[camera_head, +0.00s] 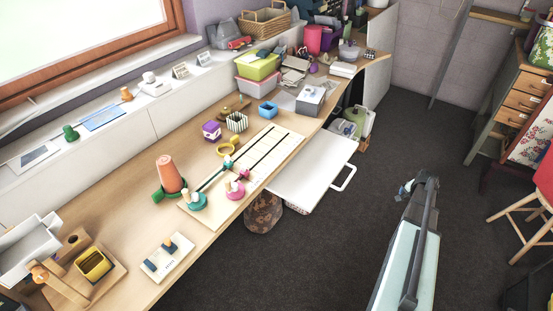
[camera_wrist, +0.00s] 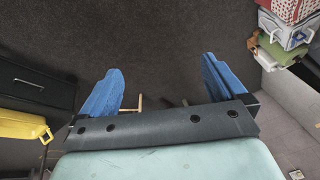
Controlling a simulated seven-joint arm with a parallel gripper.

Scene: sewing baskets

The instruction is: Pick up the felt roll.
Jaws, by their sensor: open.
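A red roll (camera_head: 238,43), which looks like the felt roll, lies at the back of the long wooden counter, beside a grey object (camera_head: 222,33) and left of a wicker basket. It is small in the picture, so I cannot be sure of its material. My gripper (camera_head: 405,188) is far from it, to the lower right, over the dark floor in front of the counter. The red roll is not seen in the wrist view.
An orange cone (camera_head: 168,174) stands nearer. A white pull-out board (camera_head: 312,172) juts from the front edge. A stool (camera_head: 525,205) stands right.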

